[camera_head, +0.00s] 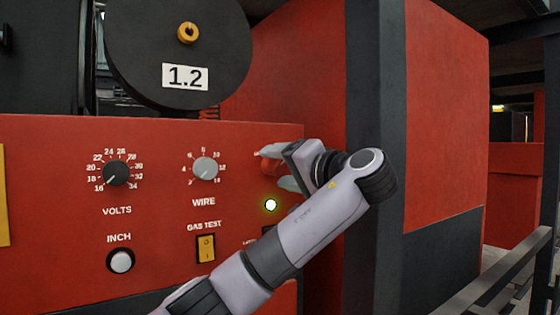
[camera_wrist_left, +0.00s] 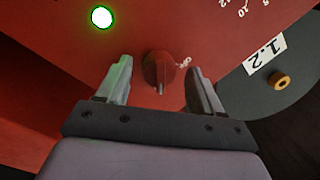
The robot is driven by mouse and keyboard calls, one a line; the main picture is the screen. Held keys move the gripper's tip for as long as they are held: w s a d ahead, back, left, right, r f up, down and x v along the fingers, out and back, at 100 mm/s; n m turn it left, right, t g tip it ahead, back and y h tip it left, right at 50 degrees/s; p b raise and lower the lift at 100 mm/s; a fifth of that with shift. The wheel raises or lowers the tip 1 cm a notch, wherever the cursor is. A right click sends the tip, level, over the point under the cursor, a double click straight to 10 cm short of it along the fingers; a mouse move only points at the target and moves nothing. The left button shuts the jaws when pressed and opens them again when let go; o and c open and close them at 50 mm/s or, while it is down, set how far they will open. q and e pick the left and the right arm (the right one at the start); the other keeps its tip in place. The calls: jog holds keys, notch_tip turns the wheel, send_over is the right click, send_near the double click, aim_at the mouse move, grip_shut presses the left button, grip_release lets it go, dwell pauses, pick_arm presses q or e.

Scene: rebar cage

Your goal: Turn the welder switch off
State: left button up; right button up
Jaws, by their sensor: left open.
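The welder's red front panel (camera_head: 60,200) fills the left and middle of the head view. A red rotary switch (camera_head: 267,165) sits at its upper right, partly hidden by my left gripper (camera_head: 278,169). In the left wrist view the switch (camera_wrist_left: 158,70) stands between the two fingers of my left gripper (camera_wrist_left: 160,72), with a visible gap on each side. The gripper is open. My right gripper is not in view.
The panel also carries a VOLTS dial (camera_head: 116,173), a WIRE dial (camera_head: 205,168), an INCH button (camera_head: 121,261) and a yellow GAS TEST rocker (camera_head: 206,248). A black wire spool (camera_head: 180,75) sits above. A dark post (camera_head: 375,240) stands close behind my left wrist.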

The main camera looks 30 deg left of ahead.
pick_arm(q)
jog(key=shift+w+a, duration=0.15)
jog(key=shift+a, duration=0.25)
jog(key=c, duration=1.1)
jog(key=shift+o, duration=0.2)
jog(key=shift+f, duration=0.1)
